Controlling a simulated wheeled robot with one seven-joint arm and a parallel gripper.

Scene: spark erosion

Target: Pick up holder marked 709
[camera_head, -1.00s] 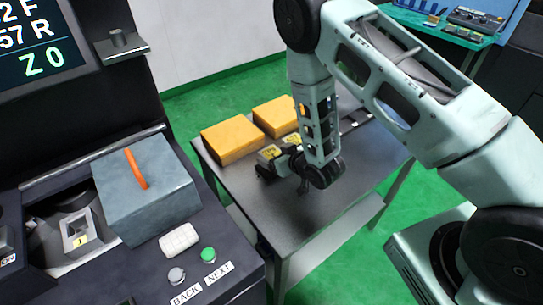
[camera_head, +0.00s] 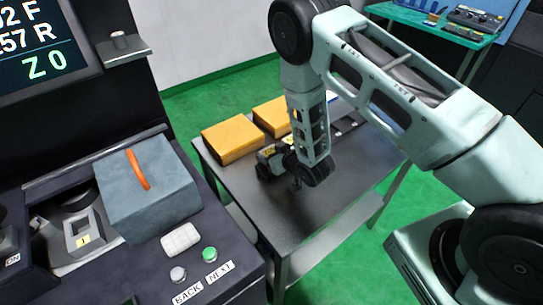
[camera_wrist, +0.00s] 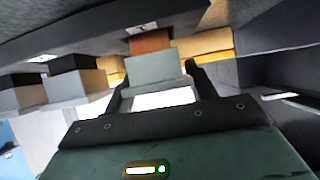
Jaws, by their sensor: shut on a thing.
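Two small dark holders with yellow markings, one nearer (camera_head: 266,153) and one farther (camera_head: 288,140), sit close together on the grey table in the head view. The number 709 cannot be read on either. My gripper (camera_head: 280,168) is low beside them, partly hidden by my own wrist. In the wrist view my gripper (camera_wrist: 158,88) has its dark fingers on both sides of a grey block (camera_wrist: 153,68) with a brown part on top, and is shut on it. This looks like a holder, but its marking is not visible. Whether it is clear of the table cannot be told.
Two orange-yellow boxes, one nearer (camera_head: 231,139) and one farther (camera_head: 271,114), lie at the table's back left. The table's front (camera_head: 290,215) is bare. The machine's console (camera_head: 150,190) is at the left. More blocks (camera_wrist: 80,78) show left in the wrist view.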

